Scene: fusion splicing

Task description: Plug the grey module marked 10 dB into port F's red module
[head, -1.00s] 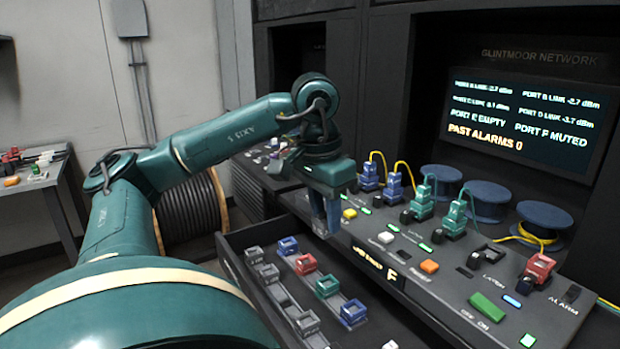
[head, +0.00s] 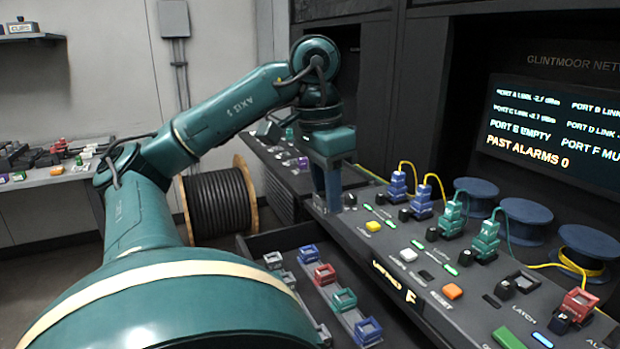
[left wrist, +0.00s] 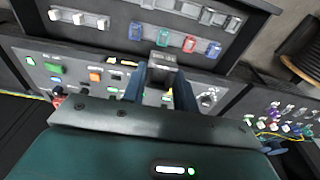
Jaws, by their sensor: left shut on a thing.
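My left gripper (head: 333,205) is shut and hangs over the rear left part of the sloped console. In the left wrist view its blue fingers grip a small grey module (left wrist: 163,62); its marking is too small to read surely. The held module is hard to make out in the head view. Port F's red module (head: 578,305) stands on the console at the far right, well apart from the gripper, beside a black plug. A red shape in the left wrist view (left wrist: 57,103) seems to be the same module. My right gripper is not in view.
An open drawer (head: 262,243) holds grey, blue, red and green modules. Blue modules (head: 397,187) and green modules (head: 486,241) with cabled plugs stand on the console before cable spools (head: 526,219). The screen (head: 555,120) shows port E empty.

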